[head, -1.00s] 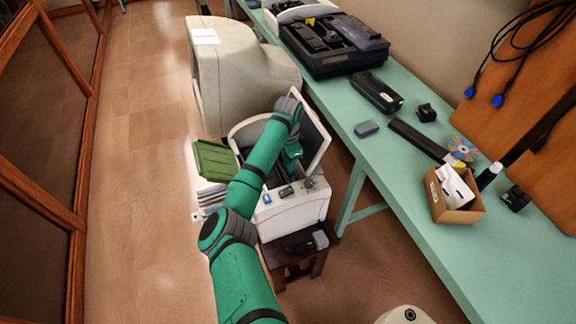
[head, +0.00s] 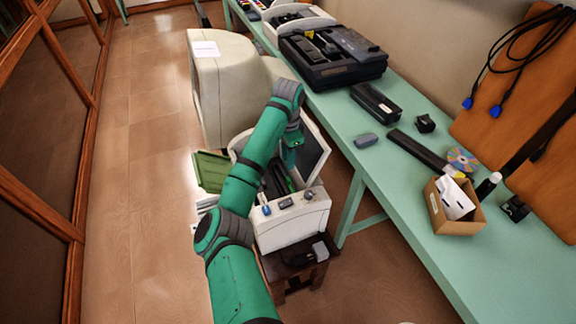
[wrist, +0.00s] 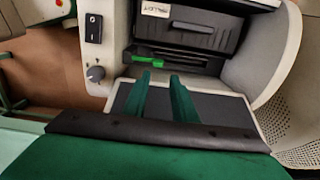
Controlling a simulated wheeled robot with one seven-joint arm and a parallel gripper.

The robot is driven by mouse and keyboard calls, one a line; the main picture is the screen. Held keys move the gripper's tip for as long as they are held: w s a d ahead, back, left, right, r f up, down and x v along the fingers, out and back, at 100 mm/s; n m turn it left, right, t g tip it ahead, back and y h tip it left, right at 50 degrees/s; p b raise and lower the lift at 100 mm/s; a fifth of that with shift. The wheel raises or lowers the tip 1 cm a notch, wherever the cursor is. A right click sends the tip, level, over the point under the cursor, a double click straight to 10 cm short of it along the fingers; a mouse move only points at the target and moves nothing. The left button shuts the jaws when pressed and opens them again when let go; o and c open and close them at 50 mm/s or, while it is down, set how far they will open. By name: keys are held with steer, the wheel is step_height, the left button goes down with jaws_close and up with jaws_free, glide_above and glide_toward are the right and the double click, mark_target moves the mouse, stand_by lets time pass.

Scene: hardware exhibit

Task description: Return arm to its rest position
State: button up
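My arm reaches forward over an open white machine (head: 290,226) on a small dark stool. My gripper (head: 290,160) hangs down over the machine's opening in the head view. In the wrist view my gripper (wrist: 160,78) has two green fingers standing apart with nothing visible between them. Behind the fingertips are the machine's dark slot with a green piece (wrist: 147,60), a black switch (wrist: 93,29) and a grey knob (wrist: 95,73).
A green bench (head: 410,223) runs along the right, holding a black tray unit (head: 330,72) and a cardboard box (head: 455,222). A large beige monitor (head: 222,100) stands behind the machine. Wooden cabinet frames line the left. The floor (head: 140,200) between is clear.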

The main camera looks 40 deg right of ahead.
steer(key=shift+r, duration=0.45)
